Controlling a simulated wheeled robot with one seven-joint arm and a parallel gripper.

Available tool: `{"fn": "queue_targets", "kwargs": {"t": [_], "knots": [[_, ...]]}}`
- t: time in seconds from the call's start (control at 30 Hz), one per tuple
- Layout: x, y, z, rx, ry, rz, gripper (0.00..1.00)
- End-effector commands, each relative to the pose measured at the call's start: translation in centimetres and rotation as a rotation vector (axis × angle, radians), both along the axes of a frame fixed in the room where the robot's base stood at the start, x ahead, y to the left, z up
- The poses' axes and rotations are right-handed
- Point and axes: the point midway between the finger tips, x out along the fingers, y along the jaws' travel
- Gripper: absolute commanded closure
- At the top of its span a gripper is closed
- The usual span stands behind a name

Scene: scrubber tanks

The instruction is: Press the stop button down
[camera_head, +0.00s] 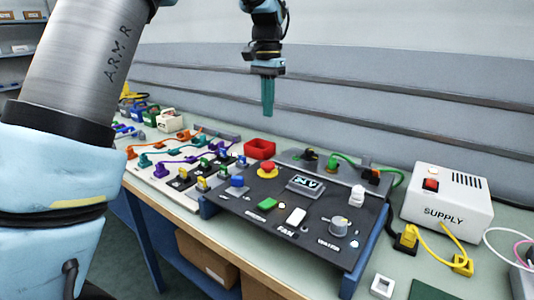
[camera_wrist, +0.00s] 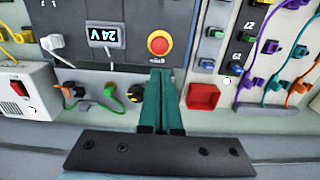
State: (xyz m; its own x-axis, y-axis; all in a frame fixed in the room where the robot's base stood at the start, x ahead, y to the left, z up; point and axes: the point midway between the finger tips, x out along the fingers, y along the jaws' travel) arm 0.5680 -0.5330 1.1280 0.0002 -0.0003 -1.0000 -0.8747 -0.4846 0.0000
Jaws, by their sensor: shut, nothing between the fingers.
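The stop button is a red mushroom knob (camera_head: 267,169) on a yellow base, on the dark sloped control panel (camera_head: 250,200) in the head view. In the wrist view the stop button (camera_wrist: 159,43) shows at the top middle, just beyond the fingertips. My gripper (camera_head: 268,115) has teal fingers pressed together, pointing down, above and behind the panel in the head view. The fingers (camera_wrist: 161,72) also show shut and empty in the wrist view. They appear apart from the button, and nothing hides it.
A red open box (camera_head: 261,149) sits behind the panel, near the button. A white supply box (camera_head: 447,196) with a red switch stands at the right. Cables and coloured plugs (camera_head: 178,152) cover the bench left of the panel. Space above the panel is free.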

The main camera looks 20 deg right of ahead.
Motion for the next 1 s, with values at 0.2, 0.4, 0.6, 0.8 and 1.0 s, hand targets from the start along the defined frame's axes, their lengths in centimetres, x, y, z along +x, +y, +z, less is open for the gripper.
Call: {"fn": "queue_targets", "kwargs": {"t": [0.2, 0.4, 0.6, 0.8, 1.0], "knots": [[-0.1, 0.1, -2.9, 0.005, 0.004, 0.0, 1.0], [-0.1, 0.1, -7.0, 0.005, 0.005, 0.001, 1.0], [-0.1, 0.1, -10.7, 0.004, 0.003, 0.0, 1.0], [0.0, 0.1, -13.0, 0.003, 0.001, 0.0, 1.0], [0.0, 0.1, -13.8, 0.0, 0.0, 0.001, 1.0]]}}
